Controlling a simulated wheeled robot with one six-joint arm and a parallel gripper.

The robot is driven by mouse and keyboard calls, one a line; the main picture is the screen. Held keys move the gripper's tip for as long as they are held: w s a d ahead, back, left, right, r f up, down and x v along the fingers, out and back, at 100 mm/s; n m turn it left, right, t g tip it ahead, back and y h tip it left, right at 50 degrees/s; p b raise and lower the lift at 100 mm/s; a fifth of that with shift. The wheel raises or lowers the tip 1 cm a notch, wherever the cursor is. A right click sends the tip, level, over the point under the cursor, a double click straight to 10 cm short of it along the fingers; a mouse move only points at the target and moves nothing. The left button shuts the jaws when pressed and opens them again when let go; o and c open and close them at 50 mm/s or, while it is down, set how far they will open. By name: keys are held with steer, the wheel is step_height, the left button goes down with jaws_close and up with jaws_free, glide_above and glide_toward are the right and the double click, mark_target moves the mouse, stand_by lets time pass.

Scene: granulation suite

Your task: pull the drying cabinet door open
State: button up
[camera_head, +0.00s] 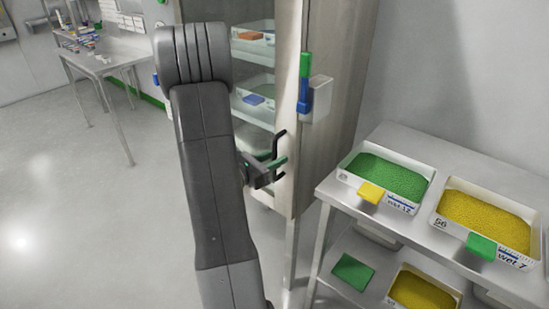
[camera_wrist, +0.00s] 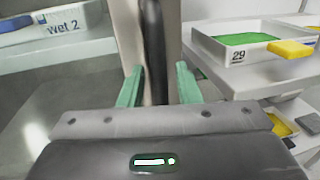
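The drying cabinet (camera_head: 337,60) stands upright at the centre of the head view, with trays showing on shelves behind its front. The door's pale upright edge (camera_head: 288,85) carries a dark bar handle (camera_head: 277,143). I cannot tell whether the door is fully closed. My gripper (camera_head: 272,166) is at the handle. In the wrist view, the dark handle (camera_wrist: 154,45) runs upright between the two green fingers of my gripper (camera_wrist: 159,86). There are visible gaps on both sides, so the fingers look open around it. The handle's lower end is hidden behind the gripper body.
A steel rack (camera_head: 400,232) with trays of green and yellow granules stands close to the cabinet's right. A holder (camera_head: 319,97) with a green and blue item is on the cabinet side. A table (camera_head: 110,58) stands at the back left. Floor on the left is clear.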

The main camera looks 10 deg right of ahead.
steer(key=shift+w+d, duration=0.1)
steer(key=shift+d, duration=0.1)
jaws_close()
steer(key=shift+a, duration=0.15)
